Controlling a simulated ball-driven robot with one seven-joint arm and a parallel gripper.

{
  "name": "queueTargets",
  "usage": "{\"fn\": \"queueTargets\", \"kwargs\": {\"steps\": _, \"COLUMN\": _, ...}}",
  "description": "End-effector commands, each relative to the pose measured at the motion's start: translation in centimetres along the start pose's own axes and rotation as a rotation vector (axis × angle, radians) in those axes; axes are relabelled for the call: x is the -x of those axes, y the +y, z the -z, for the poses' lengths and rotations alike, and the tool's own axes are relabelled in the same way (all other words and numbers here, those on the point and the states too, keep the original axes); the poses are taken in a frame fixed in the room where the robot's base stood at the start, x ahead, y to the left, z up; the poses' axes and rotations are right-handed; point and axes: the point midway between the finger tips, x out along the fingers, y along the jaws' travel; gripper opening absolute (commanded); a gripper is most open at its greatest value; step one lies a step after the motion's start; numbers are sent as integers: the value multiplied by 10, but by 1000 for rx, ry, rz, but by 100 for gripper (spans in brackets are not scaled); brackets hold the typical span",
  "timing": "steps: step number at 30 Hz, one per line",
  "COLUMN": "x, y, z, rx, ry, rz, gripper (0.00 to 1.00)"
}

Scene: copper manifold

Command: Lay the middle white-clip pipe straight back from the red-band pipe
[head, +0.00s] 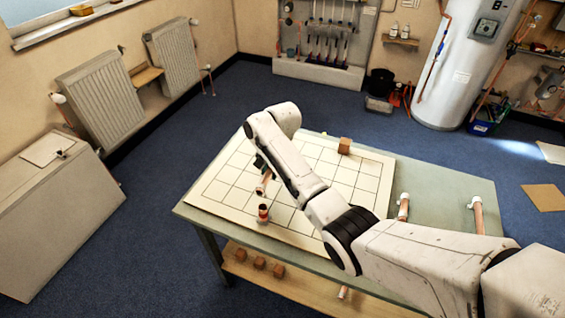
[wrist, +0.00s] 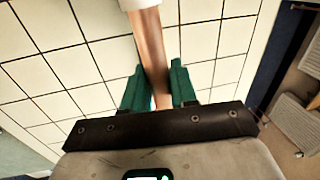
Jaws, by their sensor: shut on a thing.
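My gripper (wrist: 158,85) has green fingers shut on a copper pipe (wrist: 150,45) with a white clip at its far end. In the head view the held pipe (head: 265,182) hangs tilted from my gripper (head: 259,163), over the gridded board. The red-band pipe (head: 263,213) stands on the board just below the held pipe in the picture. I cannot tell the exact gap between them. Two other copper pipes with white ends, a nearer one (head: 403,207) and one farther right (head: 478,214), lie at the right of the table, partly hidden by my arm.
The white gridded board (head: 222,190) lies on the green table (head: 440,178). A brown block (head: 344,145) sits near its back edge. Several brown blocks (head: 259,262) lie on the shelf below. My arm crosses the table's right half; the board's left side is clear.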

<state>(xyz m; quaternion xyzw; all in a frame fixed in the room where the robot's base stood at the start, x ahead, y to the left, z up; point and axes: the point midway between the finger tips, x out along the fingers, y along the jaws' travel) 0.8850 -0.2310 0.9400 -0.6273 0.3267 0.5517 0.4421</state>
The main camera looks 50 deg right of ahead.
Motion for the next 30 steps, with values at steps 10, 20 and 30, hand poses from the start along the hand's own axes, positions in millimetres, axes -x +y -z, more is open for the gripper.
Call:
{"fn": "queueTargets", "kwargs": {"steps": 10, "x": 5, "y": 14, "z": 18, "rx": -68, "ry": 13, "rz": 1, "gripper": 0}}
{"fn": "queueTargets", "kwargs": {"steps": 20, "x": -27, "y": 21, "z": 17, "rx": -66, "ry": 12, "rz": 1, "gripper": 0}}
{"fn": "queueTargets", "kwargs": {"steps": 30, "x": -56, "y": 26, "z": 17, "rx": -66, "ry": 12, "rz": 1, "gripper": 0}}
